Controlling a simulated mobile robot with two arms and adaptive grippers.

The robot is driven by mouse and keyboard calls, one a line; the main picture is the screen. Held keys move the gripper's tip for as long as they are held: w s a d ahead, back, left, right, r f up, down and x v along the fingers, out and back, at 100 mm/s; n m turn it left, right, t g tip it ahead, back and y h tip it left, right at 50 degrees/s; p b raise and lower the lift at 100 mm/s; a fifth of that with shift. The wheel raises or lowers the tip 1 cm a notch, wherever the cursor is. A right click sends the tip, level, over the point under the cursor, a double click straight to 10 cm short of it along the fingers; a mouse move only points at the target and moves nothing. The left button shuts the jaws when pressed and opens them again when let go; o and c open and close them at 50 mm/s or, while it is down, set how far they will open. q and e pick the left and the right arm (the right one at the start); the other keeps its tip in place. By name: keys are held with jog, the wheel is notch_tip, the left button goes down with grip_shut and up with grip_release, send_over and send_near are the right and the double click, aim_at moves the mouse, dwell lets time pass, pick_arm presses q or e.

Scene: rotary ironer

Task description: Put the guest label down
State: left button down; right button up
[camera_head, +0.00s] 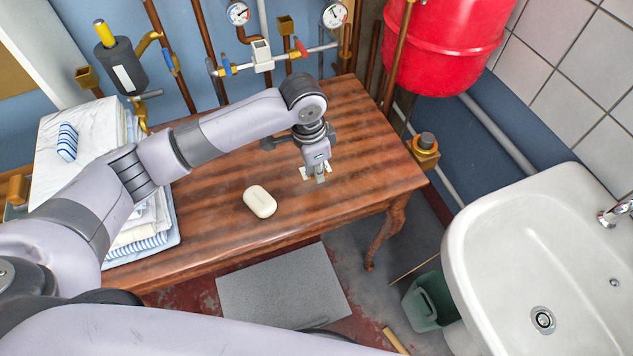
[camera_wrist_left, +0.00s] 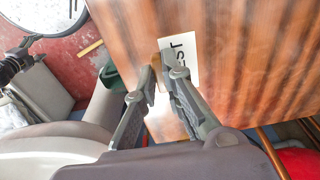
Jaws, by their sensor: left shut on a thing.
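The guest label (camera_wrist_left: 190,65) is a small white card with dark letters, partly hidden by my fingers. In the head view the label (camera_head: 306,174) shows as pale bits around the fingertips, at the wooden table top. My left gripper (camera_head: 319,178) points down over the table's right half and is shut on the label. In the wrist view its fingertips (camera_wrist_left: 163,68) close at the card's edge. I cannot tell whether the card touches the wood. A dark part at the left of the wrist view may be my right gripper; its jaws are unclear.
A cream soap bar (camera_head: 260,201) lies on the table (camera_head: 235,175), left of the gripper. Folded linen (camera_head: 85,135) is stacked at the table's left. Pipes and gauges (camera_head: 334,15) line the wall behind. A white sink (camera_head: 500,240) stands at right. Bare wood surrounds the label.

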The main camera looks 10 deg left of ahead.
aim_at(317, 192)
pick_arm(q)
jog(key=shift+f, duration=2.9)
jog(key=shift+f, duration=0.1)
jog(key=c, duration=1.7)
grip_release()
jog(key=r, duration=0.8)
jog(key=a+r, duration=0.1)
jog(key=r, duration=0.3)
jog(key=shift+s+r, duration=0.1)
jog(key=shift+s, duration=0.3)
